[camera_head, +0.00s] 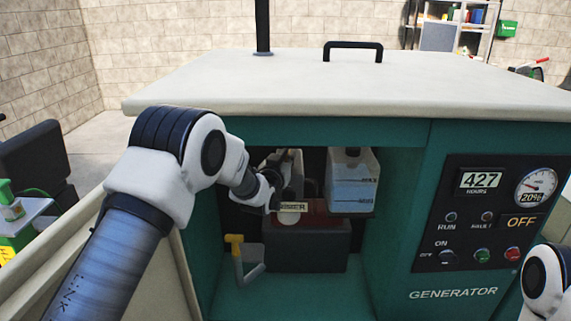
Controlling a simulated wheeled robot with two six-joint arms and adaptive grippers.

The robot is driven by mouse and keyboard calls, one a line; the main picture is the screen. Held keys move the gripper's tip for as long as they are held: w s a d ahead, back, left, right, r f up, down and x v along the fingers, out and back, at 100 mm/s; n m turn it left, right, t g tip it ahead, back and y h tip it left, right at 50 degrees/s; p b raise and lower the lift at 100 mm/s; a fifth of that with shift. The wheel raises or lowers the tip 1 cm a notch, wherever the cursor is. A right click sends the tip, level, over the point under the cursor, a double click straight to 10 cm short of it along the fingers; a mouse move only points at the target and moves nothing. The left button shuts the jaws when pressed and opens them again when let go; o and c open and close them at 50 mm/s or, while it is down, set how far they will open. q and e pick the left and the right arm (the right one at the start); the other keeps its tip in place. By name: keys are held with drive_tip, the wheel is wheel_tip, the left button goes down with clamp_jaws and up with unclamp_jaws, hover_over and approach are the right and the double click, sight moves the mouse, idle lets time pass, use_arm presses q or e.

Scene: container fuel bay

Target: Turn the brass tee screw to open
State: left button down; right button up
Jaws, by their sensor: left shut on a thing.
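My left gripper (273,190) reaches into the open bay of the green generator (394,146), at the upper left of the opening. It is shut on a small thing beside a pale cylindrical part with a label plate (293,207). The thing in the jaws is where a small screw could sit, but the fingers and the dark bay hide it. I cannot make out the brass tee screw itself. Only a white and black part of my right arm shows at the lower right edge; its gripper is out of the picture.
A translucent bottle with bluish liquid (351,182) hangs to the right, above a dark red-topped box (313,244). The control panel (499,213) reads 427 hours, 20% and OFF.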

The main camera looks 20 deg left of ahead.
use_arm(q)
drive_tip(key=shift+r+n+y, duration=0.1)
drive_tip(key=shift+n+y, duration=0.2)
drive_tip(key=shift+y, duration=0.2)
drive_tip(key=c, duration=1.2)
unclamp_jaws()
drive_tip(key=shift+s, duration=0.1)
